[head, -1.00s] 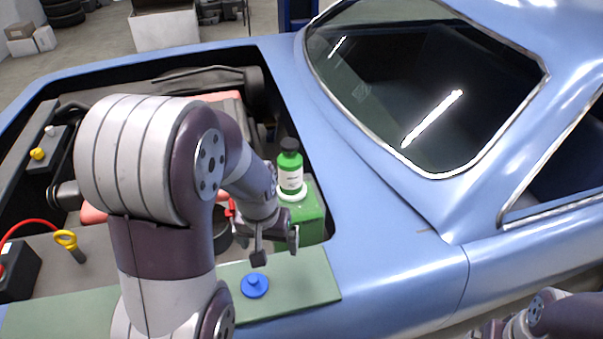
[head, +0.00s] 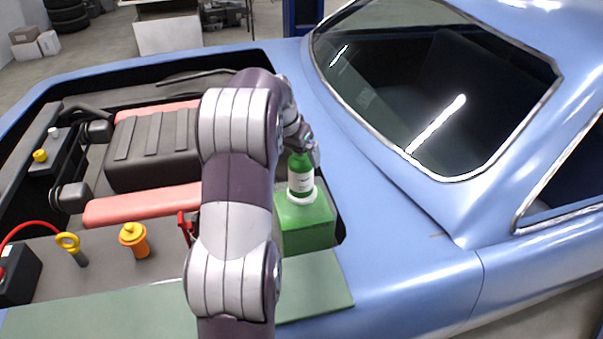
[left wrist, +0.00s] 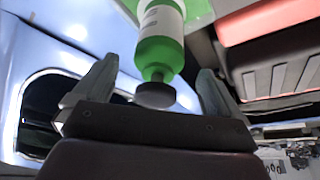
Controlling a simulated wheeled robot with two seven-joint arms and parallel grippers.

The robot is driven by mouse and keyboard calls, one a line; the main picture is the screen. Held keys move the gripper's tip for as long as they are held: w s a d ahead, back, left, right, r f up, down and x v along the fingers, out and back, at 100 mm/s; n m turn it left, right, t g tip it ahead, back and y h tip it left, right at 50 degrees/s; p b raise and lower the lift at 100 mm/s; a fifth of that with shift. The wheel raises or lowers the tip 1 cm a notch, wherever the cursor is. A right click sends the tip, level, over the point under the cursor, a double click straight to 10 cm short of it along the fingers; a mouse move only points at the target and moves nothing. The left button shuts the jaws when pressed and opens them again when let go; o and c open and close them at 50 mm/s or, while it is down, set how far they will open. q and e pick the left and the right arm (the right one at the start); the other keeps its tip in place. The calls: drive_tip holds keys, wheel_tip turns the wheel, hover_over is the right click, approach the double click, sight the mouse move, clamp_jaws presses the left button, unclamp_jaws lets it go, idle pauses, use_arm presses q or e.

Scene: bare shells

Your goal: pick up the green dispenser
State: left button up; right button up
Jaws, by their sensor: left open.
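The green dispenser (head: 301,178) is a green bottle with a white label. It stands upright in a white ring on a green box (head: 306,224) at the engine bay's right side. My left gripper (head: 308,148) is at the top of the bottle in the head view and covers its cap. In the left wrist view, the dispenser (left wrist: 160,45) lies between the two spread fingers of my left gripper (left wrist: 157,68), its black cap pointing towards the palm. The gripper is open, and I see gaps on both sides of the bottle. My right gripper is out of view.
The blue car body (head: 400,250) surrounds the open bay. A green board (head: 312,285) lies in front of the box, partly behind my left arm. An orange cap (head: 133,238) and a yellow-ringed dipstick (head: 68,241) are at left. A dark engine block (head: 155,150) fills the middle.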

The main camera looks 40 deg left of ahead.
sight(299, 156)
use_arm(q)
drive_tip(key=x, duration=0.2)
drive_tip(key=shift+w+d+f, duration=0.1)
drive_tip(key=shift+d+f, duration=0.05)
drive_tip(key=shift+f, duration=0.1)
drive_tip(key=shift+w+f, duration=0.2)
drive_tip(key=shift+f, duration=0.15)
drive_tip(key=shift+s+r, duration=0.1)
drive_tip(key=c, duration=1.1)
clamp_jaws()
drive_tip(key=shift+r, duration=0.1)
